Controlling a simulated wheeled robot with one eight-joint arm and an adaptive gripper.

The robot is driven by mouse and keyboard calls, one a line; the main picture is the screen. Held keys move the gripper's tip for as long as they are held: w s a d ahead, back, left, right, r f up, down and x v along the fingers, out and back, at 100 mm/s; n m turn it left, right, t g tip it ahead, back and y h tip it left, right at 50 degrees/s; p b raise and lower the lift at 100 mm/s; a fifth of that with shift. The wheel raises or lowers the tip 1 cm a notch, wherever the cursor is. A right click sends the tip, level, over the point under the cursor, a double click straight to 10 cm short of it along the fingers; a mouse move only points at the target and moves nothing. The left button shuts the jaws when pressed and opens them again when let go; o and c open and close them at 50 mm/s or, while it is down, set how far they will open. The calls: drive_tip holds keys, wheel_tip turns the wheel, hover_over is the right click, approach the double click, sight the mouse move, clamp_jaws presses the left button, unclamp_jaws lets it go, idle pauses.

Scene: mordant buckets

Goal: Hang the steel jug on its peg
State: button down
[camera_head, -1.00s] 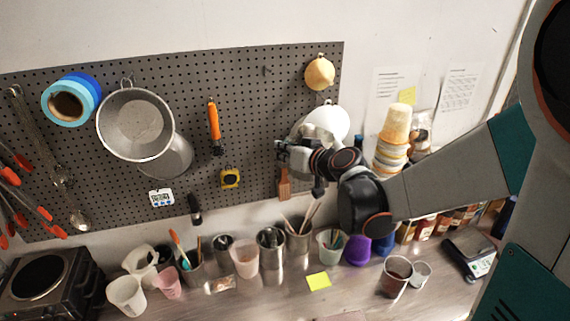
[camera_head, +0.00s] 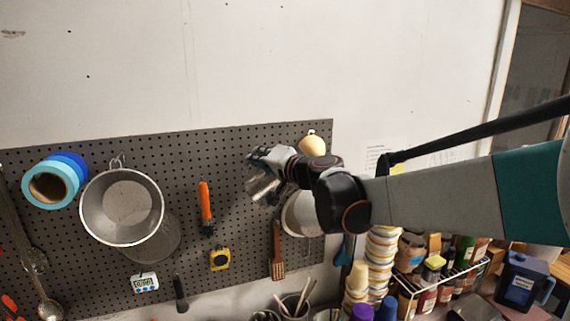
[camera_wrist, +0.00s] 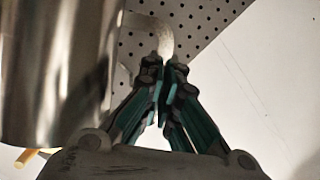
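The steel jug (camera_head: 263,188) is in front of the pegboard (camera_head: 180,160), just below my gripper (camera_head: 263,158) in the head view. In the wrist view the jug's shiny body (camera_wrist: 55,75) fills the left side, and its curved pale handle (camera_wrist: 163,30) runs into my gripper (camera_wrist: 164,80). The fingers are closed together around the handle. The jug's rim and far side are hidden. No bare peg shows clearly near the jug now; my gripper and the jug cover that part of the board. I cannot tell whether the jug touches the board.
A white pan (camera_head: 300,215) hangs just right of the jug, and a yellow round item (camera_head: 312,144) hangs above it. An orange-handled tool (camera_head: 205,205), a large steel pot (camera_head: 122,207) and blue tape (camera_head: 50,182) hang to the left. Stacked cups (camera_head: 382,245) stand below my arm.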

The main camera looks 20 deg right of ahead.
drive_tip(key=w+f+b, duration=0.2)
drive_tip(key=w, duration=0.6)
idle(0.8)
drive_tip(key=c, duration=2.3)
unclamp_jaws()
